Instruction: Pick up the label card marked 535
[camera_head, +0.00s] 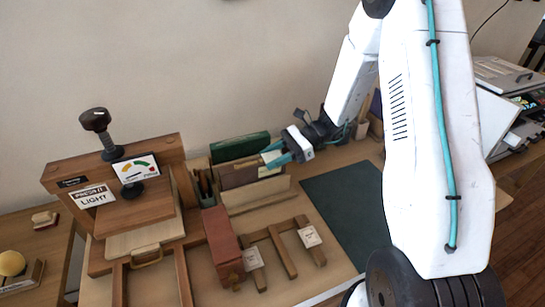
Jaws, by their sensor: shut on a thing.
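My gripper (272,157) is at the wooden card and book holder, with its teal fingers shut on a small pale card (270,155). The card is mostly covered by the fingers, and no number can be read on it. Pale upright pieces stand close below the fingers in the wooden holder (258,196); I cannot tell whether the held card touches them. Two white label cards, one on the right (309,236) and one on the left (252,259), rest on a wooden rack (283,252) in front. Their print is too small to read.
A wooden press (115,170) with a black knob and dial stands at the left. A red-brown box (222,240) lies beside the rack. A green book (240,147) stands behind the holder. A dark green mat (345,205) lies clear at the right, partly behind my arm.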

